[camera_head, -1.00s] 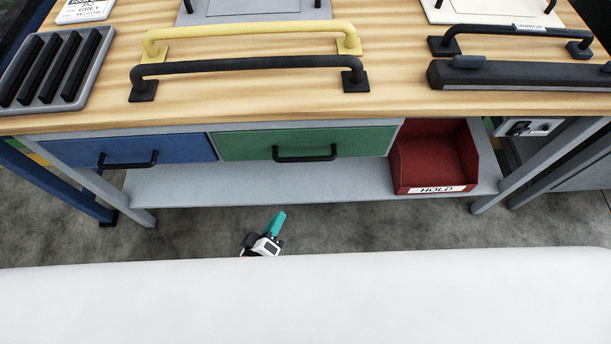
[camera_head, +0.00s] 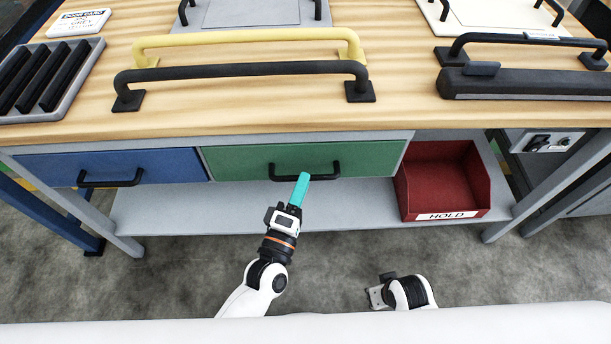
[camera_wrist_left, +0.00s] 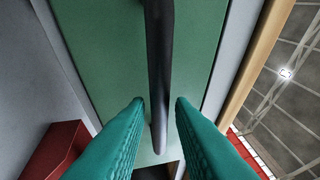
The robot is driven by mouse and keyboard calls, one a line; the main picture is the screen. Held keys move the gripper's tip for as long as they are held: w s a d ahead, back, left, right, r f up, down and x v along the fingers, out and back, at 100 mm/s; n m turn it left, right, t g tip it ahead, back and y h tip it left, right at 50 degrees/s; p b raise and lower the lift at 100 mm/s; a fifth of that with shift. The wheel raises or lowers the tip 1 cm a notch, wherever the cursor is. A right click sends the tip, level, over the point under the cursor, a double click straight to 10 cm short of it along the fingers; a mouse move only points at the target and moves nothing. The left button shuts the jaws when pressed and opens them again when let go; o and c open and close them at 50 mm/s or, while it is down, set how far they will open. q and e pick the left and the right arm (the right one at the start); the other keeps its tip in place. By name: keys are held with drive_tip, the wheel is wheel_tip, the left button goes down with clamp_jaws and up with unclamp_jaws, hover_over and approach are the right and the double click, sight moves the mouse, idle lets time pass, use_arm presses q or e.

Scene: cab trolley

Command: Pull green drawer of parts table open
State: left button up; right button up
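The green drawer (camera_head: 240,162) of the parts table sits shut, its front flush with the frame, and carries a black bar handle (camera_head: 325,171). My left gripper (camera_head: 302,186) has teal fingers and is at the handle, near its middle. In the left wrist view, the green front (camera_wrist_left: 105,50) fills the middle and the handle (camera_wrist_left: 159,60) runs down between the two spread fingertips (camera_wrist_left: 160,102), with gaps on both sides. How deep the handle sits between them is unclear. My right gripper (camera_head: 380,292) is low, away from the table; its fingers are not clear.
A blue drawer (camera_head: 50,168) is left of the green one; a red HOLD bin (camera_head: 440,185) stands right on the grey lower shelf (camera_head: 150,208). Yellow (camera_head: 240,36) and black (camera_head: 240,71) rails lie on the wooden top. Floor in front is clear.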

use_arm(q)
drive_tip(key=shift+x, duration=1.3)
use_arm(e)
drive_tip(key=shift+r, duration=0.3)
use_arm(q)
clamp_jaws()
drive_tip(key=shift+s, duration=0.1)
